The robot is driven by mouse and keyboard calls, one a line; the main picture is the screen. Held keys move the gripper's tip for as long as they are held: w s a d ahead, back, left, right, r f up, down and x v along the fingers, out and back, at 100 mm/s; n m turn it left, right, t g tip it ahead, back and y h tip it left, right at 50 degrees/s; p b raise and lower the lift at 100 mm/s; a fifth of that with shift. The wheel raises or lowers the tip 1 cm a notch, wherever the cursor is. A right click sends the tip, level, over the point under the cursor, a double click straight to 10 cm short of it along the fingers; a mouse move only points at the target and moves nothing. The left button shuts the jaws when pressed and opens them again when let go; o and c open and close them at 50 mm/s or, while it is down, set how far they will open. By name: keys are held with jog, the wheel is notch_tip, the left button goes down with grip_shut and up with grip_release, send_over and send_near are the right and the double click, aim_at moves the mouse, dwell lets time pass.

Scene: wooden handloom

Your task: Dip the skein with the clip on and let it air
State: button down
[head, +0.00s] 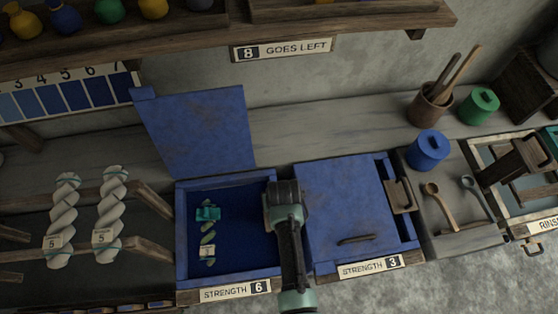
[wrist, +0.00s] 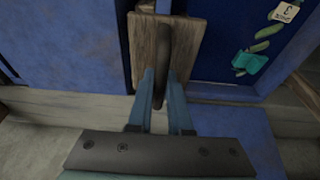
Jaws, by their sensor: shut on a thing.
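A greenish skein (head: 208,238) with a teal clip (head: 208,213) and a small tag (head: 207,251) lies in the dark blue open vat marked strength 6 (head: 183,262). The skein (wrist: 264,45) and its clip (wrist: 249,63) also show in the wrist view. The vat's blue lid (head: 198,130) stands raised at the back. My gripper (wrist: 164,82) is to the right of the skein, shut on a dark upright handle (wrist: 165,45) in front of a wooden block (wrist: 143,40). In the head view my arm hides this handle.
The strength 3 vat (head: 345,205) beside it is closed. Two pale skeins (head: 64,220) hang on a rack at left. A spoon tray (head: 440,205) and rinse basin (head: 535,210) stand at right. A sign (head: 290,50) reads 8 goes left.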

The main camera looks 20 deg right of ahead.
jog(key=w+p+v, duration=0.2)
jog(key=p+v, duration=0.7)
jog(key=v, duration=0.2)
jog(key=shift+w+d+r+p, duration=0.25)
jog(key=shift+w+d+p, duration=0.1)
jog(key=shift+d+p, duration=0.05)
grip_release()
jog(key=w+p+v, duration=0.1)
jog(key=p+v, duration=0.4)
jog(key=v, duration=0.1)
jog(key=shift+d+r, duration=0.2)
jog(key=shift+r, duration=0.35)
jog(key=shift+w, duration=0.1)
